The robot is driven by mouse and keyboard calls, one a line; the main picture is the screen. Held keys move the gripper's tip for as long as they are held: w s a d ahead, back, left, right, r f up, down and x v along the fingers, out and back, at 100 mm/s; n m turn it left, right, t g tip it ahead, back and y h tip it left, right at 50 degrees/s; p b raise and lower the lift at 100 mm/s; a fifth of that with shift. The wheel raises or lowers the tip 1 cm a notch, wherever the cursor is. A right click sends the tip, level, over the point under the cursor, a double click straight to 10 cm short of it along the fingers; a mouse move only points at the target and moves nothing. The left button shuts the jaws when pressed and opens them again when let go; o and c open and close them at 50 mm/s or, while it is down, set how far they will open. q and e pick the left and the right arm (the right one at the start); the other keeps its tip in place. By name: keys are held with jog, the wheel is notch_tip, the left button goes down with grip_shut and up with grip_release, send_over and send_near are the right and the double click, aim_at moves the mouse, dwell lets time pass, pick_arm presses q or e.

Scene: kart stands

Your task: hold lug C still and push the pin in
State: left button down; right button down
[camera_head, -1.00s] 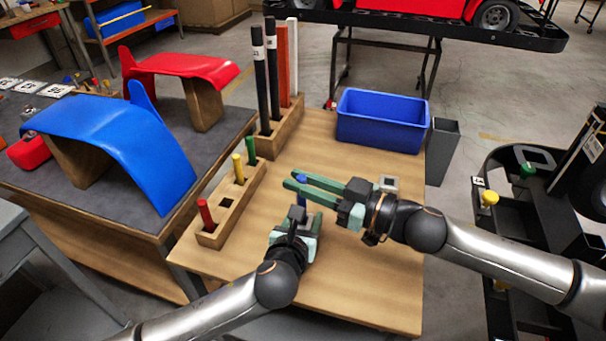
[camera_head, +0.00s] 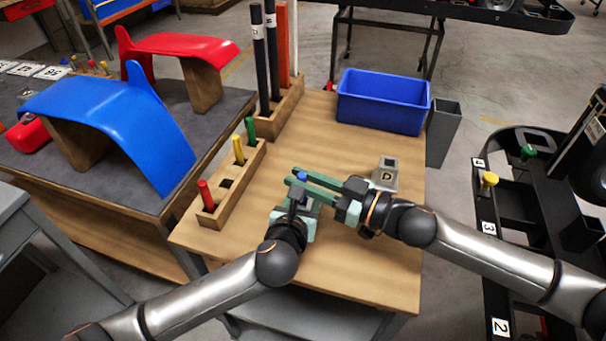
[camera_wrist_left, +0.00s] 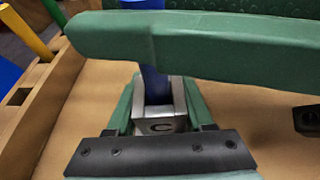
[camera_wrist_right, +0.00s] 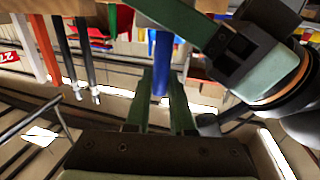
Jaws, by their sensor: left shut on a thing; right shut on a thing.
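Lug C (camera_wrist_left: 160,121) is a small grey metal block with a C on its face, held between the fingers of my left gripper (camera_wrist_left: 161,100). The blue pin (camera_wrist_left: 153,86) stands upright, its lower end in the lug; how deep is hidden. My right gripper (camera_head: 302,182) is shut on the pin just above the lug, and one green finger crosses the left wrist view. The pin's blue top (camera_head: 302,176) shows above it in the head view. The right wrist view shows the pin (camera_wrist_right: 162,62) between my right fingers. Lug C is hidden in the head view.
Lug D (camera_head: 385,174) stands on the wooden table (camera_head: 340,280) just beyond my right gripper. A wooden rack (camera_head: 241,182) with red, yellow and green pins is left of the grippers. A blue bin (camera_head: 383,102) stands at the back. The table's front is clear.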

dwell(0.3)
jog(key=c, duration=0.7)
grip_release()
jog(key=v, duration=1.2)
pick_arm(q)
jog(key=shift+c, duration=1)
grip_release()
